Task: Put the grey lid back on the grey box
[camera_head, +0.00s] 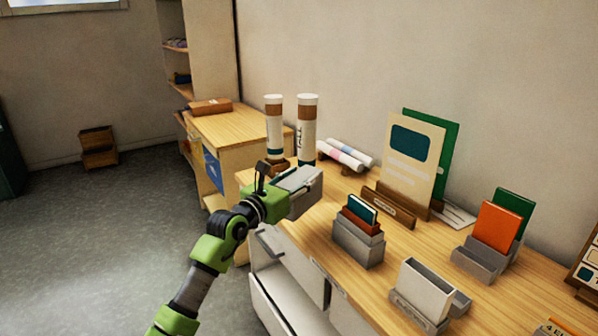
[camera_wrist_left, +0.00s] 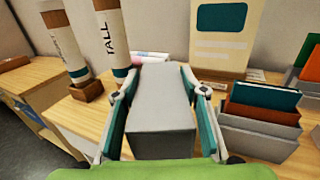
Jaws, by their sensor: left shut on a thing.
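A grey, box-shaped piece (camera_head: 301,186) is at the left end of the wooden table. I take its light top to be the grey lid (camera_wrist_left: 165,85). The darker front face (camera_wrist_left: 160,146) may be the lid's side or the grey box; I cannot make out a seam or gap between them. My left gripper (camera_head: 284,190) reaches in from the left, its two fingers along opposite sides of the grey piece, shut on it. The fingers (camera_wrist_left: 160,98) also show in the left wrist view. My right gripper is not in view.
Two tall white tubes (camera_head: 307,130) stand behind the grey piece. Rolled papers (camera_head: 345,155) lie behind it to the right. A card holder (camera_head: 358,243) stands to its right, and a sign (camera_head: 412,160) stands further back. An open drawer (camera_head: 283,298) is below the table edge.

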